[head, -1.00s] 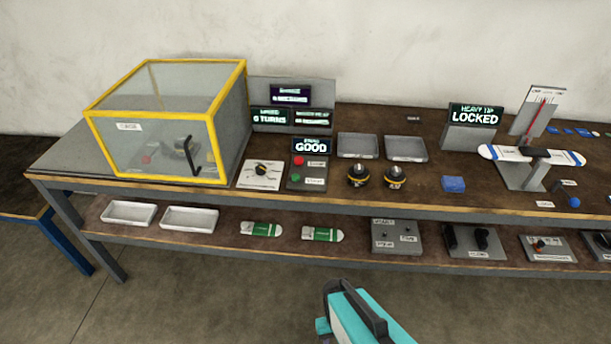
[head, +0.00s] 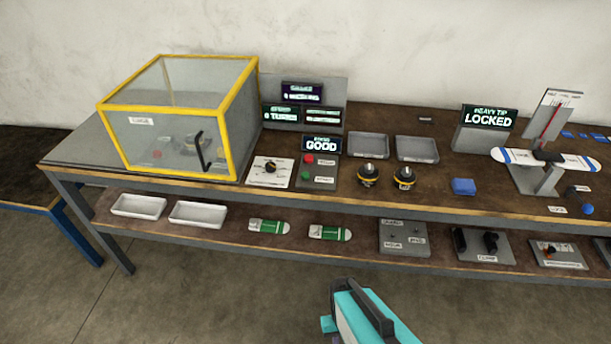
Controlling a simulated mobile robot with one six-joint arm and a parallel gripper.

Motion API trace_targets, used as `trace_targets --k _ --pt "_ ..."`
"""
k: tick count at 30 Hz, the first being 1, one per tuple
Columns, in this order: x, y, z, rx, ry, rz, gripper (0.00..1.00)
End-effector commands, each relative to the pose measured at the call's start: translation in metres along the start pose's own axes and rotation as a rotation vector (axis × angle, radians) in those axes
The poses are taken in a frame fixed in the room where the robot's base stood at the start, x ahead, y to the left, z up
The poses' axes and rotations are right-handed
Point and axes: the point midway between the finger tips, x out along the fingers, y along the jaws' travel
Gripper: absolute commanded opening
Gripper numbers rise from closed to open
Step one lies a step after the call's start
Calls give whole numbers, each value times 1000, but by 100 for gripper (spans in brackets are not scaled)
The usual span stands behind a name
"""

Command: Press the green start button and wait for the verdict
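The green start button (head: 305,175) is a small green spot on a dark control panel (head: 327,171), just below a red button (head: 308,159). A small display (head: 320,146) behind the panel reads GOOD. A yellow-framed clear cage (head: 172,122) stands to the left with its front closed; dim parts, one with a red spot, show inside. A teal and white part of mine (head: 362,318) shows at the bottom edge, well in front of the bench.
A dial plate (head: 270,171) lies left of the panel, and two black-and-yellow motors (head: 369,175) stand to its right. Two grey trays (head: 367,147) sit behind them. A sign (head: 487,117) reads LOCKED. The lower shelf (head: 370,252) holds white trays and boards. The floor in front is open.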

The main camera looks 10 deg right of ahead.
Motion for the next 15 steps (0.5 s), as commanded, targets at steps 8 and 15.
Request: trace_targets --k 8,15 --pt "0 0 0 0 0 0 0" --pt "0 0 0 0 0 0 0"
